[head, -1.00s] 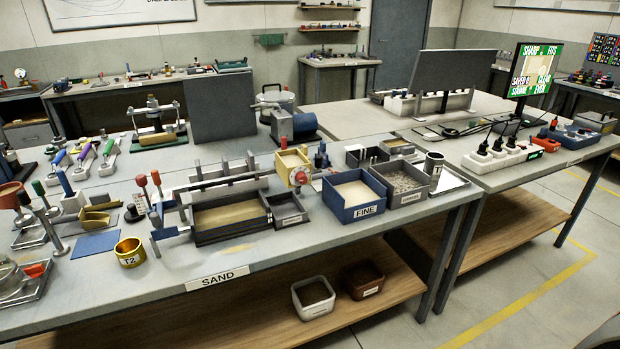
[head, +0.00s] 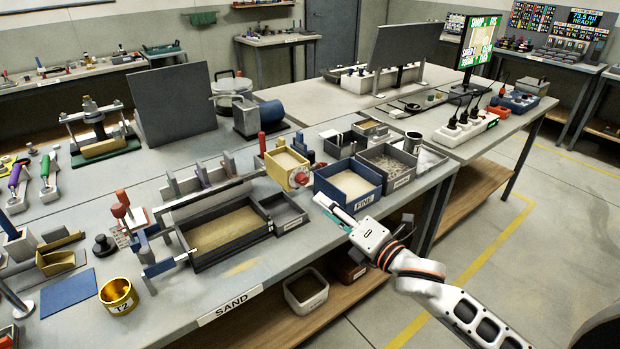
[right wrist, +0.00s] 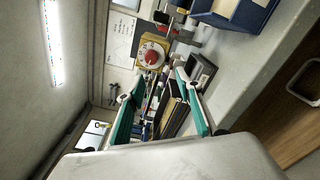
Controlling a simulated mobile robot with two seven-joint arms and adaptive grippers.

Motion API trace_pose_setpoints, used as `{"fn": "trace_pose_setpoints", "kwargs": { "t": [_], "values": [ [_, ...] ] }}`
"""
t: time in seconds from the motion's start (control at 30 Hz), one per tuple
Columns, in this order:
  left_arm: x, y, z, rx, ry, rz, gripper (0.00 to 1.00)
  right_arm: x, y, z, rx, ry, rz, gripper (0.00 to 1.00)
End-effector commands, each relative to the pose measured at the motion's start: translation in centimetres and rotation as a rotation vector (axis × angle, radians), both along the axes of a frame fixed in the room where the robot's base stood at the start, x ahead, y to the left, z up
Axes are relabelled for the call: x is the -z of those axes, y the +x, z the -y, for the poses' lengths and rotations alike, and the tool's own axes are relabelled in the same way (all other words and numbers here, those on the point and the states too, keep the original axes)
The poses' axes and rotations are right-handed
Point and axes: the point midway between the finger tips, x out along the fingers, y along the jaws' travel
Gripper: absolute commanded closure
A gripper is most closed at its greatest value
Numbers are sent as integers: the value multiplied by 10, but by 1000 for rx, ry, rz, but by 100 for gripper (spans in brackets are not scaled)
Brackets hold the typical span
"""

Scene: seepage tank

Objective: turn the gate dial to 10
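The gate dial (head: 299,178) is a red round knob on the front of a yellow box (head: 284,165) at the back right corner of the sand tray. It also shows in the right wrist view as a red dial with pale marks (right wrist: 152,56), ahead of the fingers. My right gripper (head: 326,203) is at the table's front edge, to the right of and nearer than the dial, and apart from it. Its two green-padded fingers (right wrist: 153,86) are spread with nothing between them in the right wrist view. The dial's reading is too small to tell. My left gripper is out of view.
A blue bin labelled FINE (head: 348,187) stands close to the right of the dial, with a grey bin (head: 386,166) beyond it. The sand tray (head: 226,232) and a small grey tray (head: 284,212) lie to the left. A gold T2 cup (head: 118,297) stands at front left.

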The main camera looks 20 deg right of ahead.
Motion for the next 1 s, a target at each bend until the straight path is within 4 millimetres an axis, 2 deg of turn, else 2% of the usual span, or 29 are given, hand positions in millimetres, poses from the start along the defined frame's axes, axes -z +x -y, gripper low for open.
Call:
{"fn": "trace_pose_setpoints", "kwargs": {
  "t": [0.03, 0.2, 0.37, 0.7, 1.0],
  "values": [
    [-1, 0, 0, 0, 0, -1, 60, -9, 3, 1, -3, -33, 23, 65],
    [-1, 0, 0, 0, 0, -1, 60, -20, 8, 1, -8, -90, 59, 65],
    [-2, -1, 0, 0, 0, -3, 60, -21, 22, -4, -8, -91, 62, 65],
    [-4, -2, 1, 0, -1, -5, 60, -20, 68, -21, -8, -88, 59, 65],
    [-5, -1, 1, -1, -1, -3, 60, -19, 80, -26, -9, -90, 59, 65]
  ]
}}
